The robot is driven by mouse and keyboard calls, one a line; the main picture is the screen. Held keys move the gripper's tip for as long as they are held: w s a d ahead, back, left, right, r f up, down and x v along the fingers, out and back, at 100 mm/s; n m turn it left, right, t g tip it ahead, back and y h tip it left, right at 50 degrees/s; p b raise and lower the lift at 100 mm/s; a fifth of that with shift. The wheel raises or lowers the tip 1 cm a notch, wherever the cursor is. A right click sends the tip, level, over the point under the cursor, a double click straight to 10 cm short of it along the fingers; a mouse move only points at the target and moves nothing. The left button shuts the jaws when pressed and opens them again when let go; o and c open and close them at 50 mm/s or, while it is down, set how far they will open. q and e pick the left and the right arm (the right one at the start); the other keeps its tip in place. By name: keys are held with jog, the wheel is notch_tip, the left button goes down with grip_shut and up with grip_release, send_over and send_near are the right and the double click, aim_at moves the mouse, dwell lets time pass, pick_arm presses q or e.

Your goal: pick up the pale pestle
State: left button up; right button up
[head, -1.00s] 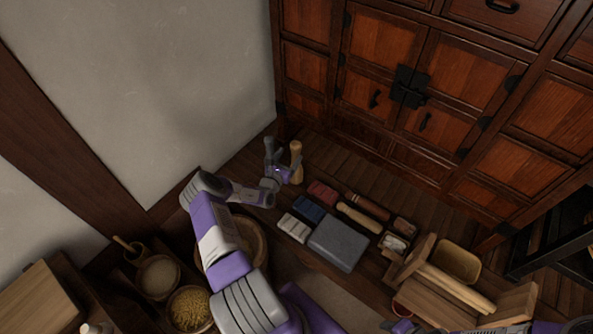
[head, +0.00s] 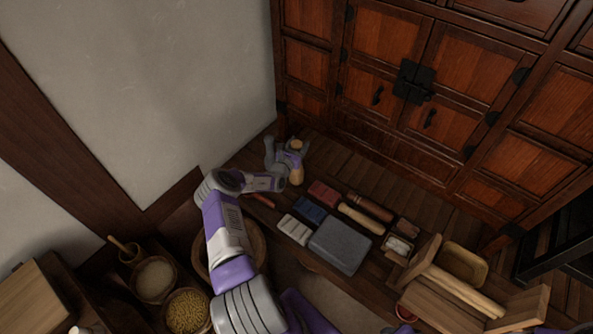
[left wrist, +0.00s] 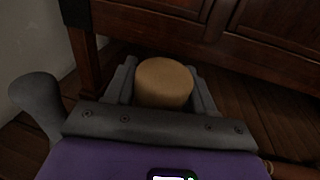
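The pale pestle (head: 297,176) stands upright on the dark wooden surface near the wall corner. My left gripper (head: 296,152) is around its upper part. In the left wrist view, the round tan top of the pestle (left wrist: 165,82) sits between the two grey fingers of my left gripper (left wrist: 162,88). The fingers look spread, one on each side, very close to the pestle; firm contact is not visible. A grey, rounded upright object (head: 269,150) stands just left of the gripper. It also shows in the left wrist view (left wrist: 38,105). My right gripper is not in view.
A grey block (head: 340,245), a red block (head: 324,192), a blue block (head: 308,209) and wooden rollers (head: 362,218) lie right of my left arm. A wooden cabinet (head: 385,150) stands behind. Bowls (head: 187,310) stand at lower left.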

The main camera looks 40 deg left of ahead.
pick_arm(q)
grip_shut()
jog(key=shift+r, duration=0.1)
